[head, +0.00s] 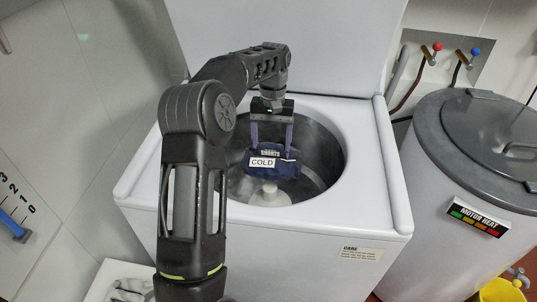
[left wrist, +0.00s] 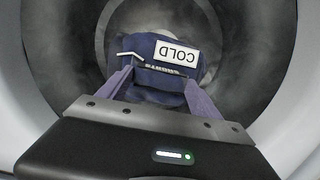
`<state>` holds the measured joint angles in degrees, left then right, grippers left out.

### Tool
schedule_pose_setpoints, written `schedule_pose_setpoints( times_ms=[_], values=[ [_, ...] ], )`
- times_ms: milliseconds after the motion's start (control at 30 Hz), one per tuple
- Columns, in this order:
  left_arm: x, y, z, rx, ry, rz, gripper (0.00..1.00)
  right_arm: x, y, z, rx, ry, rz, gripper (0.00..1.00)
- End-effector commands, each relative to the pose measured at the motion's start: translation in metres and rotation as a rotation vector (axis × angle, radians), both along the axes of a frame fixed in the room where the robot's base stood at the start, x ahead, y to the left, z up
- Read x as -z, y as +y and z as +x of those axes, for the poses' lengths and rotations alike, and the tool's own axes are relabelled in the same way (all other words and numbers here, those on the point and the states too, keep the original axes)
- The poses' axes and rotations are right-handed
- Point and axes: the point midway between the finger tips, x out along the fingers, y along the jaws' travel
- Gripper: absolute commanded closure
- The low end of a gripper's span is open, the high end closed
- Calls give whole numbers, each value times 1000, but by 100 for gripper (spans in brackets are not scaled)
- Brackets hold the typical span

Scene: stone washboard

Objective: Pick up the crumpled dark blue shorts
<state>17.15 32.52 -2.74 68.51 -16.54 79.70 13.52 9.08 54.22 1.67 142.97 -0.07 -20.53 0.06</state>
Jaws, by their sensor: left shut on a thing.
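The dark blue shorts (head: 280,167) are a crumpled bundle with a white COLD label, held inside the open tub of the white washing machine (head: 160,180). My left gripper (head: 271,146) reaches down into the tub, its two fingers shut on the shorts from either side. In the left wrist view the shorts (left wrist: 160,80) sit between the fingers, label facing the camera. The lower side of the bundle is hidden, so I cannot tell whether it touches the tub's bottom. My right gripper is not in view.
The tub's metal wall (head: 328,150) surrounds the gripper, with a pale agitator (head: 269,196) below. The raised lid (head: 300,50) stands behind. A white drum with a grey lid (head: 490,125) is on the right, and a yellow bucket (head: 500,291) at bottom right.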

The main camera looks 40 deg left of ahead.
Motion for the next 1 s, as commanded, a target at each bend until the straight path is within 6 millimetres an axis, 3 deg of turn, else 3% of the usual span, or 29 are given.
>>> schedule_pose_setpoints(
  times_ms=[67,133,333,1000],
  values=[
    [0,5,10,-1,-1,1,99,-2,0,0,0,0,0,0],
    [-8,9,17,-1,2,-1,99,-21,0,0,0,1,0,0],
    [-4,16,30,0,0,0,99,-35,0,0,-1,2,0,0],
    [-1,19,34,0,-2,1,99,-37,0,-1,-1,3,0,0]
  ],
)
